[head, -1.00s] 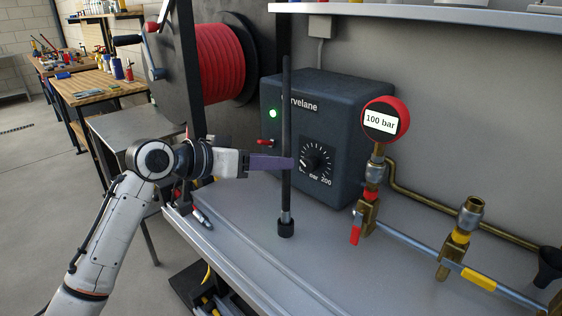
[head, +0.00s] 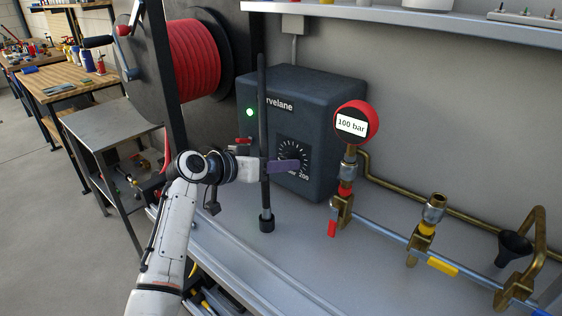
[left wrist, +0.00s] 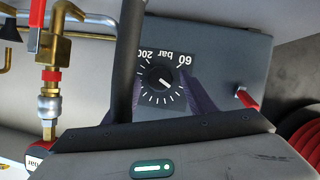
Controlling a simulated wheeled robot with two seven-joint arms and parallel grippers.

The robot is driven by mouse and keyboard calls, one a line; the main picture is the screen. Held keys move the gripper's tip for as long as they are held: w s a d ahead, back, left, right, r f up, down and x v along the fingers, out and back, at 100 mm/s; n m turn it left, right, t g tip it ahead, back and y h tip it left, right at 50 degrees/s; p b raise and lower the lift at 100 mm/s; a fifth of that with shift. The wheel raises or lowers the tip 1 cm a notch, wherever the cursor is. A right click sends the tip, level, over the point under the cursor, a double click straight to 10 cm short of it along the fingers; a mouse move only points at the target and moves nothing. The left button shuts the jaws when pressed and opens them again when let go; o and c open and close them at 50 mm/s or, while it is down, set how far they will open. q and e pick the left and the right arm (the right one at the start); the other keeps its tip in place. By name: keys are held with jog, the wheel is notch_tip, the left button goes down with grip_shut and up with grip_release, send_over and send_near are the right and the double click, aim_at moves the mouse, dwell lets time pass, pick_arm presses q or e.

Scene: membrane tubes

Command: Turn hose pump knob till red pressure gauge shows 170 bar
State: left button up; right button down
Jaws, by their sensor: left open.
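The pump (head: 325,100) is a dark blue-grey box with a green light and a black knob on its dial plate. The knob (left wrist: 163,77) shows in the left wrist view, with dial lettering "60 bar 200" upside down. The red pressure gauge (head: 354,125) reads 100 bar. My left gripper (head: 297,166) is open in front of the dial and covers part of it in the head view. In the left wrist view its purple fingers (left wrist: 170,88) appear on either side of the dial, apart from each other. Contact with the knob cannot be told. My right gripper is not visible.
A dark upright rod (head: 264,110) on a small foot stands close beside my left gripper, in front of the pump. Brass fittings (head: 433,208) and pipes run along the bench to the right. A red hose reel (head: 192,62) is behind left.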

pick_arm(q)
jog(key=shift+w+d+f, duration=0.25)
jog(key=shift+w+d, duration=0.2)
jog(key=shift+c, duration=0.5)
jog(key=c, duration=0.9)
jog(key=shift+c, duration=0.2)
jog(key=shift+m, duration=0.3)
jog(key=shift+s+d+m+t+y, duration=0.1)
jog(key=shift+m+t+y, duration=0.45)
jog(key=shift+m, duration=0.4)
jog(key=shift+s+m+t+y, duration=0.1)
jog(key=shift+m+t+y, duration=0.25)
jog(key=shift+m+y, duration=0.5)
jog(key=shift+m, duration=0.3)
jog(key=shift+f, duration=0.1)
